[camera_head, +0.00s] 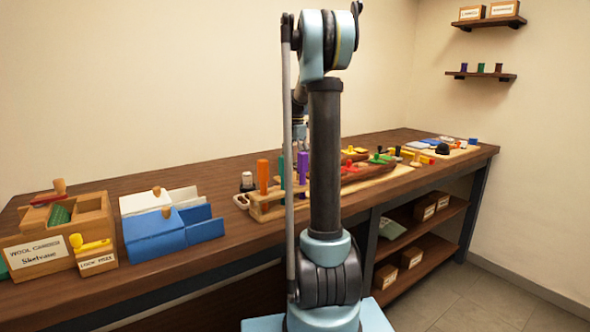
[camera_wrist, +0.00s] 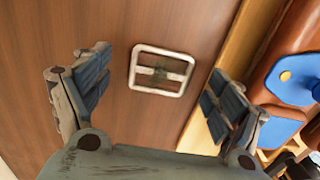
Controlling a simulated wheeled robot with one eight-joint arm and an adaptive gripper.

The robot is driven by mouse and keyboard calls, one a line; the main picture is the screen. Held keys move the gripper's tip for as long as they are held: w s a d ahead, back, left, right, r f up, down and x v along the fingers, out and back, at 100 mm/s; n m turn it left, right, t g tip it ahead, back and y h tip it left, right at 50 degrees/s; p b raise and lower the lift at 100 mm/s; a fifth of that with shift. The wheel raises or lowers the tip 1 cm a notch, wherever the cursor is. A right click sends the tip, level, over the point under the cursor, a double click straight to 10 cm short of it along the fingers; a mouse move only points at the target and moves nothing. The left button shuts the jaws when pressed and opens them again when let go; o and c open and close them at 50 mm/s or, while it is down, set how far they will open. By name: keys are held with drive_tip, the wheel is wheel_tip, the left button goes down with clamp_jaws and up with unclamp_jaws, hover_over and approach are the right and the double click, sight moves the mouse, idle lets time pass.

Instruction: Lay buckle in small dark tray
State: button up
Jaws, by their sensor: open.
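A silvery rectangular buckle (camera_wrist: 146,70) with a middle bar lies flat on the brown wooden bench top in the wrist view. My gripper (camera_wrist: 160,88) is open, with one finger on either side of the buckle in the picture. The fingers do not touch it, and nothing is held. How high the fingers are above the bench is hard to tell. In the head view my own arm hides the gripper, and I cannot make out the buckle for sure. I cannot pick out a small dark tray in either view.
A pale wooden board edge (camera_wrist: 211,82) and a brown piece with blue parts (camera_wrist: 292,78) lie right of the buckle. In the head view, a wooden box (camera_head: 45,252) and blue holder (camera_head: 150,236) stand left, with colored pegs (camera_head: 263,175) mid-bench.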

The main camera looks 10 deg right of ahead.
drive_tip(key=shift+f, duration=0.35)
drive_tip(key=c, duration=1.2)
drive_tip(key=shift+r, duration=0.1)
drive_tip(key=shift+c, duration=0.2)
wheel_tip(320, 180, up, 10)
